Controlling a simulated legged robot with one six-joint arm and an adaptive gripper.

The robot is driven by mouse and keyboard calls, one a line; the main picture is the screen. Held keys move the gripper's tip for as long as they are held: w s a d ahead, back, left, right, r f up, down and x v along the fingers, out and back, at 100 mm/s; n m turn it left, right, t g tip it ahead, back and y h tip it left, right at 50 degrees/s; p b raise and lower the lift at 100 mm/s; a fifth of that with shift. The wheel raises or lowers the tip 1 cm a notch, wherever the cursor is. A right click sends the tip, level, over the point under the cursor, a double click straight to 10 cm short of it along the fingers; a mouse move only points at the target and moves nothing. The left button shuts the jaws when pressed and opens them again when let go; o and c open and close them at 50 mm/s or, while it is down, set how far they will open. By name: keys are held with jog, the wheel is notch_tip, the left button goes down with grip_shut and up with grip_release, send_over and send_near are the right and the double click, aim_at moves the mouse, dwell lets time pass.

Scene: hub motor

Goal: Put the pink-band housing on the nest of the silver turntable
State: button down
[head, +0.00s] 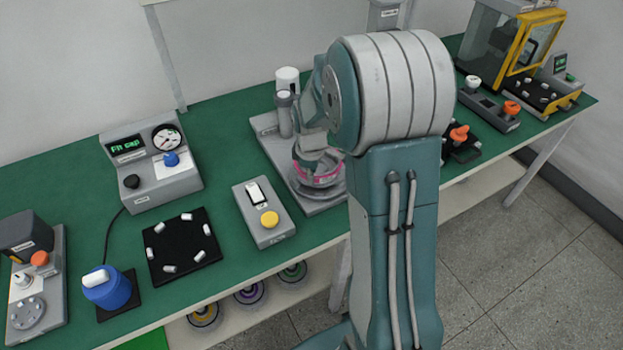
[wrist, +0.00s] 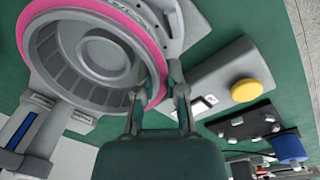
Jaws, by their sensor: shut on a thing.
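The pink-band housing (head: 318,177) is a grey round shell with a pink ring, over the grey base plate of a station at the middle of the bench. In the wrist view the housing (wrist: 62,68) fills the upper left, its open inside showing. My gripper (wrist: 160,92) is shut on the housing's rim at its right side. In the head view my arm partly covers the housing and the gripper. The silver turntable and its nest cannot be made out; they may be under the housing. I cannot tell whether the housing rests on anything.
A grey box with a yellow button (head: 269,218) stands just left of the station. Further left are a black mat (head: 180,246) with small white parts, a gauge box (head: 150,165) and a blue container (head: 108,290). Housings with coloured bands lie on the shelf below.

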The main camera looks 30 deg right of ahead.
jog(key=shift+f, duration=0.75)
jog(key=shift+d+f, duration=0.15)
jog(key=shift+d, duration=0.15)
jog(key=c, duration=0.7)
grip_release()
jog(key=shift+d, duration=0.1)
jog(key=shift+a, duration=0.25)
notch_tip(320, 180, up, 12)
jog(key=s+a+r+m+t, duration=0.1)
jog(key=s+a+r+m, duration=0.2)
jog(key=s, duration=0.4)
jog(key=s+a+r+m+t, duration=0.2)
jog(key=s+a+r+m, duration=0.1)
jog(key=s, duration=0.4)
jog(key=s+a+r+m+t, duration=0.2)
jog(key=s+a+r+m, duration=0.1)
jog(key=s, duration=0.4)
jog(key=shift+s+a+r+m+y, duration=0.25)
jog(key=shift+a+m+y, duration=0.05)
jog(key=shift+a, duration=0.4)
